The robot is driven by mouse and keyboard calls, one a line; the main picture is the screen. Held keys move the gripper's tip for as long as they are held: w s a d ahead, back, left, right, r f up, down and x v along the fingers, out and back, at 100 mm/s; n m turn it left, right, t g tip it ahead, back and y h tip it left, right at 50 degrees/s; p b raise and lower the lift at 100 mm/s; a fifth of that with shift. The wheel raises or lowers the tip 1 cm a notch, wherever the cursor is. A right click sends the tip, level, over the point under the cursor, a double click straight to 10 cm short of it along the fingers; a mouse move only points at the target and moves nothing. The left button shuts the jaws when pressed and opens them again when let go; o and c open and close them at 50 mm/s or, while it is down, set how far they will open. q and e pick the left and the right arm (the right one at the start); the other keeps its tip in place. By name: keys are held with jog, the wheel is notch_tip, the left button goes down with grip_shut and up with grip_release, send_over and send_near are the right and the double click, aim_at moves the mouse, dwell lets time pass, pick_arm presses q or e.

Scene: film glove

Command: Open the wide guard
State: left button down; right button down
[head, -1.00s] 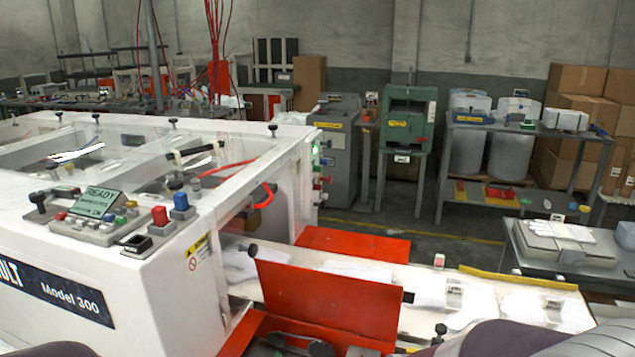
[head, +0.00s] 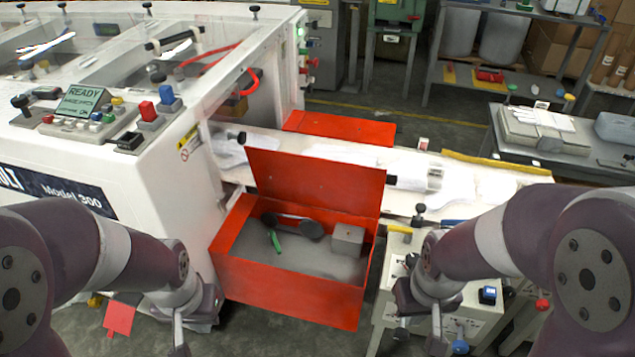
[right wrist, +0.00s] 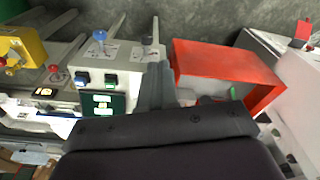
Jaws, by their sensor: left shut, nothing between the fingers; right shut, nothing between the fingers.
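A wide red guard panel (head: 315,180) stands nearly upright between the red open-topped box (head: 285,288) and the white conveyor, with a dark knob near each upper end. A smaller red panel (head: 345,128) lies nearly flat on the conveyor's far side. Which one the task calls the wide guard is not labelled. My left gripper (head: 180,338) is shut and empty, left of the box and partly cut off by the frame. My right gripper (head: 437,325) is shut and empty, right of the box, touching neither panel. In the right wrist view its fingers (right wrist: 155,85) show beside the red box (right wrist: 225,70).
The white machine (head: 165,185) with a READY display (head: 80,101) fills the left. A grey block (head: 347,239) and a green handle (head: 274,242) are in the box. A white control stand (head: 478,318) is beside my right gripper. A grey table (head: 560,150) is at right.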

jog(key=w+a+f+n+b, duration=0.15)
jog(key=a+f+b, duration=0.35)
jog(key=f, duration=0.7)
jog(key=w+a+f+m+t, duration=0.1)
jog(key=w+a+f+t, duration=0.15)
jog(key=w, duration=0.35)
jog(key=w+a+f+m+t, duration=0.1)
jog(key=w+a+f+t, duration=0.15)
jog(key=w, duration=0.25)
jog(key=w+r+t, duration=0.1)
jog(key=w+t, duration=0.1)
jog(key=w+d+r+m+t+h, duration=0.1)
jog(key=w+t, duration=0.2)
jog(key=w+d+r+t+h+b, duration=0.1)
jog(key=w+t, duration=0.1)
jog(key=shift+w+d+r, duration=0.1)
jog(key=shift+w+r, duration=0.05)
jog(key=shift+r, duration=0.05)
jog(key=w+d+r+m+t+h, duration=0.1)
jog(key=d+r+m+t+h, duration=0.2)
jog(key=r+t, duration=0.5)
jog(key=g+h+p, duration=0.1)
jog(key=g+p, duration=0.1)
send_near(381, 171)
jog(key=shift+n, duration=0.35)
jog(key=x, duration=0.7)
